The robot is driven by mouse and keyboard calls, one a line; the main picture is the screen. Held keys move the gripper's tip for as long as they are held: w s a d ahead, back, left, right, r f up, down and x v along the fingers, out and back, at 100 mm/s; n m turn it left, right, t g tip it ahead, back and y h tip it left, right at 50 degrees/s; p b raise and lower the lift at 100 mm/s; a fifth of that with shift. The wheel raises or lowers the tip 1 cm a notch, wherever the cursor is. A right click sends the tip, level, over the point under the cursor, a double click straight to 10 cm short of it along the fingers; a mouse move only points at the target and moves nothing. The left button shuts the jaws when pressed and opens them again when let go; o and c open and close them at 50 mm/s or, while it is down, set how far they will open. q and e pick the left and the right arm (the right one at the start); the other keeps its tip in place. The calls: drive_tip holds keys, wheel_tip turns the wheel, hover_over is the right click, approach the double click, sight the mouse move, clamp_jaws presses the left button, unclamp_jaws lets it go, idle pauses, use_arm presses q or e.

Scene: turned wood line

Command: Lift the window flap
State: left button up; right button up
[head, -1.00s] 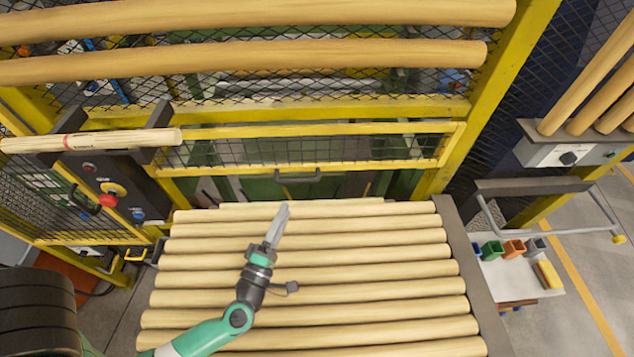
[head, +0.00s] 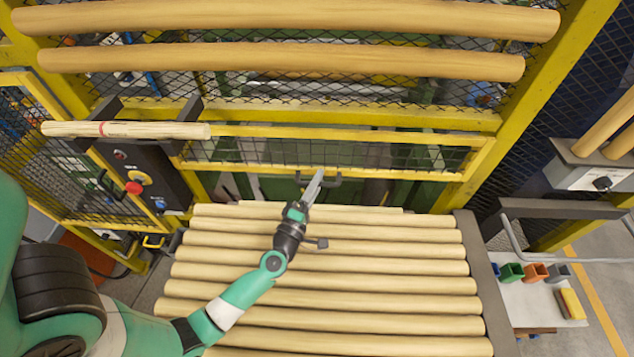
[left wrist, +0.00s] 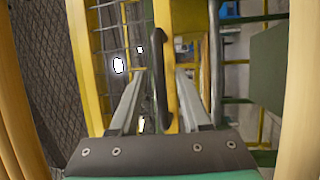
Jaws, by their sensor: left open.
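The window flap (head: 415,174) is a yellow-framed mesh panel low in the machine guard, centre of the head view. It hangs down, with a dark handle (head: 335,182) on its lower bar. My left gripper (head: 317,178) is at this handle, its fingertips overlapping it in the picture. In the left wrist view the dark handle (left wrist: 159,55) runs upright between the two open fingers of my left gripper (left wrist: 160,92), in front of a yellow bar. I cannot tell whether the fingers touch it. My right gripper is not in view.
A rack of pale wood rods (head: 350,281) lies below the flap. Thick rods (head: 290,62) cross in front of the guard above. A control panel (head: 140,178) with a red button stands left, under a marked rod (head: 125,130). Small coloured bins (head: 536,272) sit right.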

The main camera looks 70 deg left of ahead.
use_arm(q)
clamp_jaws()
idle(1.4)
